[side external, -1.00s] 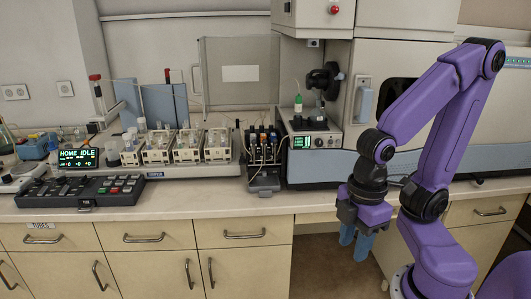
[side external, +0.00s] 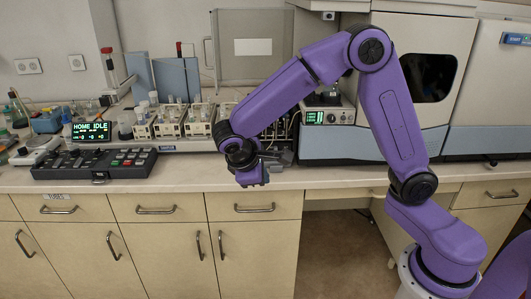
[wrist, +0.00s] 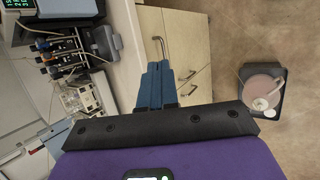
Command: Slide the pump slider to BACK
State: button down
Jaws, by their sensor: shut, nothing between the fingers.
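I cannot clearly pick out the pump slider or its position in either view. The pump units (side external: 170,124), pale blocks with clear tops, stand in a row on a grey base at the back of the bench. One pale unit also shows in the wrist view (wrist: 80,98), left of my gripper. My gripper (wrist: 157,66) has blue fingers, which are shut together with nothing between them. In the side view my gripper (side external: 252,178) is at the bench's front edge, in front of the right end of the pump row. Its fingertips are mostly hidden there.
A black keypad (side external: 95,163) and a green-text display (side external: 91,131) reading HOME IDLE stand at the left. A block with coloured knobs (wrist: 62,52) and tubing is left of my fingers in the wrist view. The bench front strip (side external: 190,180) is clear.

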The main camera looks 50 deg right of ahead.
jog(key=w+d+f+m+h, duration=0.2)
jog(key=w+h, duration=0.1)
jog(key=w, duration=0.4)
jog(key=w+d+f+m+h, duration=0.1)
jog(key=w+d+f+h, duration=0.1)
jog(key=w, duration=0.4)
jog(key=m+g+h, duration=0.1)
jog(key=m+h, duration=0.3)
jog(key=h, duration=0.1)
send_near(274, 151)
jog(key=a, duration=0.1)
jog(key=w+a, duration=0.1)
jog(key=a, duration=0.2)
jog(key=shift+w+a+r, duration=0.1)
jog(key=shift+w+r, duration=0.05)
jog(key=shift+r, duration=0.25)
jog(key=shift+d+f+m+g+h, duration=0.3)
jog(key=shift+d+f+m+h, duration=0.1)
jog(key=shift+d, duration=0.1)
jog(key=d, duration=1)
jog(key=shift+s+d, duration=0.95)
jog(key=shift+d, duration=0.05)
